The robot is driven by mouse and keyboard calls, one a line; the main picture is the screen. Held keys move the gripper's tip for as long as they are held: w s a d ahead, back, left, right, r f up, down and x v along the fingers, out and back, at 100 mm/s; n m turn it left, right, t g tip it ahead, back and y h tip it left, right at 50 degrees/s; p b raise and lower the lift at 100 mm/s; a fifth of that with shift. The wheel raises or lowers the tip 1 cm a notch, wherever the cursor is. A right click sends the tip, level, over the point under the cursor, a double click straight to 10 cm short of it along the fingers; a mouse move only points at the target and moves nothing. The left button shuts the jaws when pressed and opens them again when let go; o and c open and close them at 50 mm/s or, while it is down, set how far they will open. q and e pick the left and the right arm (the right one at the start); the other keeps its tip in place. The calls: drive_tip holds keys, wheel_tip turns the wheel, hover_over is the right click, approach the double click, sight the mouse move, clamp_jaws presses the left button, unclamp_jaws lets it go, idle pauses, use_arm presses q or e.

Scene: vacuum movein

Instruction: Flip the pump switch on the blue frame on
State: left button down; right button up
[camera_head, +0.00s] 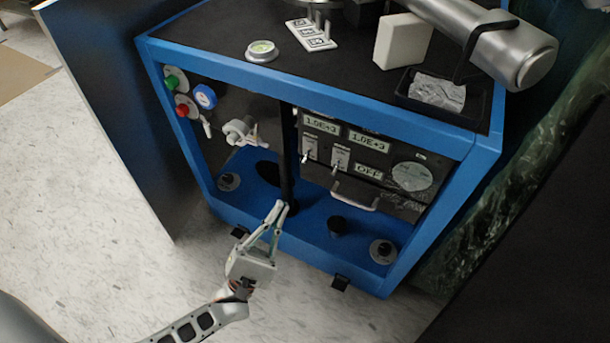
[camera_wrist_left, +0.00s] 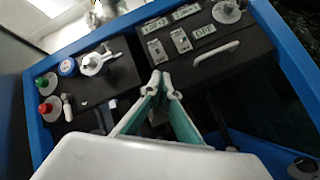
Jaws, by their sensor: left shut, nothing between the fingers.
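The blue frame (camera_head: 320,97) holds a dark control panel on its right side with small toggle switches. One switch (camera_head: 309,150) and another switch (camera_head: 340,161) sit side by side below two readouts showing 1.0E+3. A readout beside them reads OFF (camera_head: 369,172). Which toggle is the pump switch I cannot tell for sure. In the left wrist view the switches (camera_wrist_left: 181,41) show above my fingertips. My left gripper (camera_head: 281,204) is shut and empty, below and left of the switches and apart from them, near the dark upright post. My right gripper is not in view.
A dark post (camera_head: 287,160) divides the frame's front. A white handle (camera_head: 354,197) projects below the switches. Left of the post are a valve (camera_head: 238,130), a blue gauge (camera_head: 205,96) and red and green knobs. A metal cylinder (camera_head: 510,50) lies above the top.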

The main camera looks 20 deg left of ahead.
sight(307, 152)
use_arm(q)
drive_tip(key=shift+a+f+n+t, duration=0.15)
drive_tip(key=shift+n+t, duration=0.25)
drive_tip(key=shift+n, duration=0.6)
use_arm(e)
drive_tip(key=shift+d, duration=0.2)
use_arm(q)
drive_tip(key=shift+w, duration=0.1)
drive_tip(key=x, duration=1)
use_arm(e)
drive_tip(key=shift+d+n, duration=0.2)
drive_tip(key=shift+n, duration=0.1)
use_arm(q)
drive_tip(key=shift+a, duration=0.1)
